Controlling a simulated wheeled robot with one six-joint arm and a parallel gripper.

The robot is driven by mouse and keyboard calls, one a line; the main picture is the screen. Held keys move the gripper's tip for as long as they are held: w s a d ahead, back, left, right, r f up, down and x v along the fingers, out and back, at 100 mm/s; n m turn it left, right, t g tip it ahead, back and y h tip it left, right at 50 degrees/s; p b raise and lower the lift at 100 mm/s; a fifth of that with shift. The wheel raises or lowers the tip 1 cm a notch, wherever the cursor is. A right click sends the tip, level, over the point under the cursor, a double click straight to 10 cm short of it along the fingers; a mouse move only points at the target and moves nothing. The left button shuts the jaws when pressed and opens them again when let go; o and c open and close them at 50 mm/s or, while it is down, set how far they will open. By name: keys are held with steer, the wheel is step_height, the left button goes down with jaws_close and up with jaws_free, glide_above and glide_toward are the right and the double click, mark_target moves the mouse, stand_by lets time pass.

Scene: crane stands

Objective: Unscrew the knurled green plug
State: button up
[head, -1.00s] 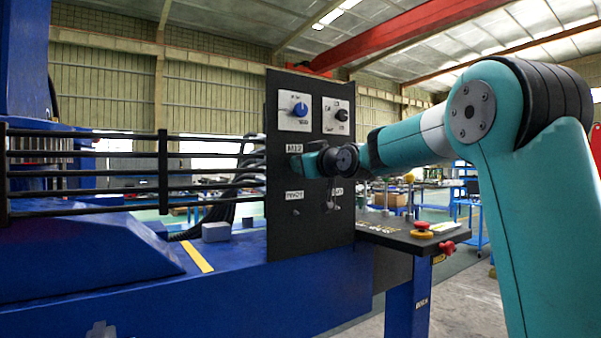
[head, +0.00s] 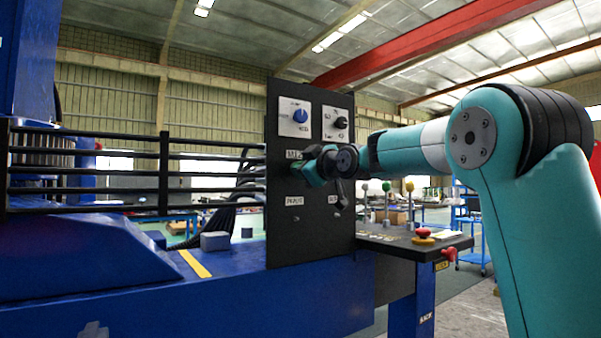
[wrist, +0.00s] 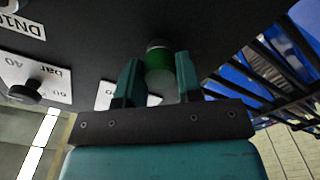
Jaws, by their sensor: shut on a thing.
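The green plug (wrist: 160,73) shows in the wrist view between my two teal fingers, with a grey round collar behind it at the black panel. My gripper (wrist: 158,80) is shut on the plug. In the head view my gripper (head: 312,170) is at the front of the upright black panel (head: 285,235), its teal jaws tilted. The plug is hidden there behind the gripper and wrist.
Above my gripper, the panel carries a blue knob (head: 299,116) and a black knob (head: 341,122) on white plates. Black rails (head: 90,172) run to the left. A side shelf (head: 400,238) at the right bears a red-topped button (head: 424,234) and several ball-topped posts.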

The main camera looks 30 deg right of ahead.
steer(key=shift+f, duration=0.15)
steer(key=shift+f+n+b, duration=0.25)
steer(key=shift+n+b, duration=0.65)
steer(key=shift+b, duration=0.2)
steer(key=shift+n+b, duration=0.75)
steer(key=shift+n, duration=0.45)
steer(key=shift+r+n, duration=0.3)
steer(key=shift+n, duration=0.2)
steer(key=o, duration=1.1)
steer(key=shift+c, duration=0.2)
steer(key=shift+r, duration=0.1)
steer(key=shift+c, duration=0.8)
